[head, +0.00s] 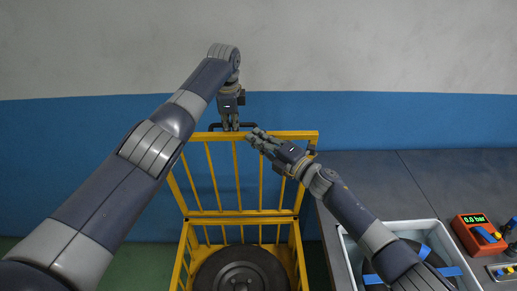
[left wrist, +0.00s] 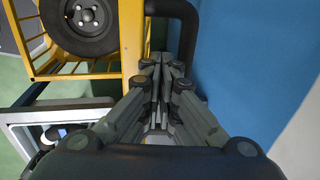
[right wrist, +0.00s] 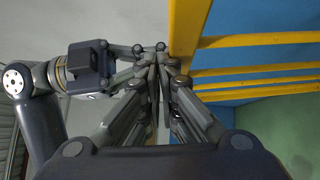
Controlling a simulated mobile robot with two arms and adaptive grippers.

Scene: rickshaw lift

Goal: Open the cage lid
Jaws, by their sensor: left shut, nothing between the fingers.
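The yellow cage (head: 182,262) stands in front of me with a dark wheel (head: 240,272) inside. Its barred yellow lid (head: 222,170) is raised, standing roughly upright at the back of the cage, and the cage top is open. A black handle (head: 216,126) runs along the lid's top edge. My left gripper (head: 231,127) is shut and empty at the handle; in the left wrist view the handle (left wrist: 184,22) passes close by the fingers. My right gripper (head: 252,135) looks shut, in front of the lid's top bar; the bar (right wrist: 186,30) is right beside its fingers in the right wrist view.
A blue and grey wall (head: 70,140) is close behind the lid. At right, a dark bench (head: 440,185) holds a white bin (head: 345,240) with a wheel and blue parts, and an orange gauge box (head: 478,235) reading 0.0 bar. Green floor shows at left.

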